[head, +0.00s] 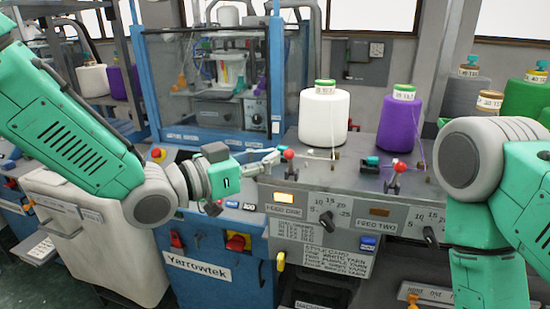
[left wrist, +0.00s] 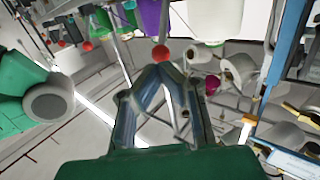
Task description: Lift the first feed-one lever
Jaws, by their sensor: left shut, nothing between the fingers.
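The feed-one lever (head: 289,155) has a red ball knob on a thin stem. It stands at the left end of the grey control panel (head: 340,241), above the FEED ONE label (head: 283,210). My left gripper (head: 272,158) is shut and empty, its fingertips just left of the red ball. In the left wrist view the closed fingertips (left wrist: 160,72) point at the red ball (left wrist: 161,53), which shows just beyond them. I cannot tell whether they touch. My right arm shows at the right of the head view, but its gripper is out of the picture.
A feed-two lever (head: 400,167) with a red ball stands to the right. A white yarn cone (head: 323,117) and a purple yarn cone (head: 398,122) stand behind the levers. A blue-framed machine (head: 212,75) is behind my left gripper. A dial (head: 326,219) sits below.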

